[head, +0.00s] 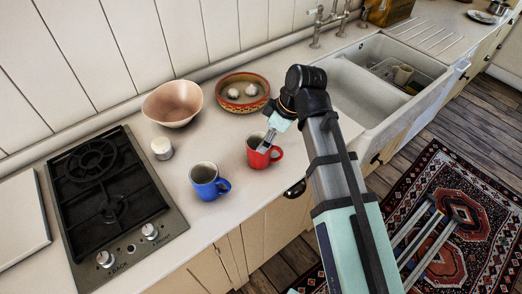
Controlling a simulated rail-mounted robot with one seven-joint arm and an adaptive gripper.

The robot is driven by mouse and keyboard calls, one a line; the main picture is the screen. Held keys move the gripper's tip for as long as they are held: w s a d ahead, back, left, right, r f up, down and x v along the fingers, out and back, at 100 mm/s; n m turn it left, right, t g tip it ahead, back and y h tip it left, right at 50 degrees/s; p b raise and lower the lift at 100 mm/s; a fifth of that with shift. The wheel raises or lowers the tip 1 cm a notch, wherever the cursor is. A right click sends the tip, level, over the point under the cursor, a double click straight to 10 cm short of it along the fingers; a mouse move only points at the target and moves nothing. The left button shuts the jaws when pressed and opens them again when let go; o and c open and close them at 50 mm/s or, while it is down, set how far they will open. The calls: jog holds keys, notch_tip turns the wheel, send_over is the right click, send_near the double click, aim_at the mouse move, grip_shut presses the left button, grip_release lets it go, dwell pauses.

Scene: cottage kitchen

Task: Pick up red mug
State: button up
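The red mug (256,160) stands upright on the pale countertop, left of the sink, with its handle toward the right. My gripper (267,142) reaches down from the upper right to the mug's rim. Its tips overlap the mug's opening in the head view, and I cannot tell whether they touch it. The gripper is small and partly hidden by my wrist, so its opening is unclear.
A blue mug (204,181) stands close left of the red mug. Behind are a pinkish bowl (172,103), a patterned dish (231,106) and a small white jar (162,148). A gas hob (103,190) lies left; a white sink (345,95) lies right.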

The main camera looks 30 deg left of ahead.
jog(key=shift+p+x, duration=1.1)
jog(key=shift+x, duration=2.1)
jog(key=shift+s+a, duration=0.1)
jog(key=shift+a, duration=0.1)
jog(key=shift+r, duration=0.1)
jog(key=c, duration=1.3)
